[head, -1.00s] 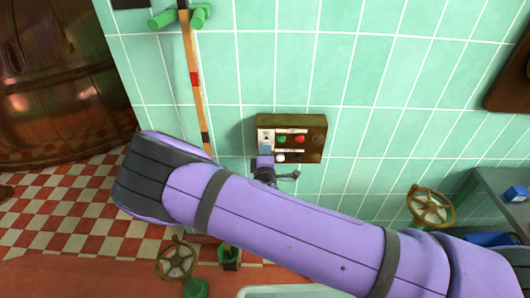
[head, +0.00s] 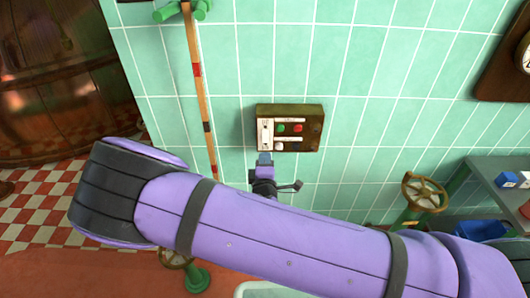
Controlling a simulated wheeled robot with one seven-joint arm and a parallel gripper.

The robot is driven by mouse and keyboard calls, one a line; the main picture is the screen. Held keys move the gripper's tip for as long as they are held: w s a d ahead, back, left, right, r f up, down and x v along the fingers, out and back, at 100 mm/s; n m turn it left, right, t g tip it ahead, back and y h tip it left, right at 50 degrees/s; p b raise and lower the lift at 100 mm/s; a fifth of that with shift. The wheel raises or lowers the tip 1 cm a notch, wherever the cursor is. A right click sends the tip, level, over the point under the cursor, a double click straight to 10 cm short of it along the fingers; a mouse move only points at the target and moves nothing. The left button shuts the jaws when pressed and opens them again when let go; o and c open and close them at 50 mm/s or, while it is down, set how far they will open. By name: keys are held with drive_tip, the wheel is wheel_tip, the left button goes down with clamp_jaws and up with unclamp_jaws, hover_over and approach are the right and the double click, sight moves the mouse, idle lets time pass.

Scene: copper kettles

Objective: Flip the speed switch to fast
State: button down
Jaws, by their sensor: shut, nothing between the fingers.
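A dark brass control box (head: 314,113) is mounted on the green tiled wall. Its face has a green button (head: 281,128), a red button (head: 298,128), a dark knob at the right and a pale round knob (head: 279,146) low down. A white upright plate (head: 265,133) at the left of the face carries a small switch; its lever position is too small to tell. My gripper (head: 264,158) is shut and empty. Its tips are just below the box's lower left corner, beneath the white plate; I cannot tell whether they touch the box.
A striped pole (head: 202,98) stands left of the box. A brass handwheel (head: 424,192) and a grey shelf (head: 500,167) with blue items are at the right. Another handwheel (head: 175,258) is partly hidden below my arm. A copper kettle (head: 60,80) is at the far left.

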drive_tip(key=shift+s+r, duration=0.1)
drive_tip(key=shift+s, duration=0.8)
